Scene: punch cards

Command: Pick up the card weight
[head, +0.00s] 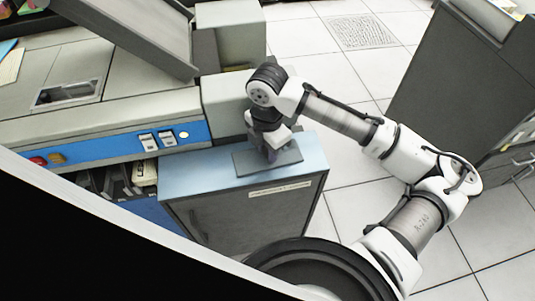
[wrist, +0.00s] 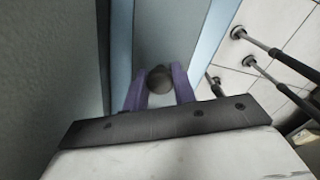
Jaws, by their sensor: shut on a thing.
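The card weight (head: 285,159) is a flat dark grey plate at the blue-topped cabinet's right end in the head view. In the wrist view its round dark knob (wrist: 160,79) sits between the two purple fingers of my gripper (wrist: 160,88). My gripper (head: 270,155) points down over the plate in the head view and is shut on the knob. It hides part of the plate. I cannot tell whether the plate rests on the top or is slightly raised.
The low cabinet (head: 245,215) has a light blue top (head: 190,178), clear at left. A grey machine with a blue control panel (head: 115,148) stands behind and left. A grey box (head: 228,97) stands close behind my gripper. Tiled floor (head: 340,195) is open at right.

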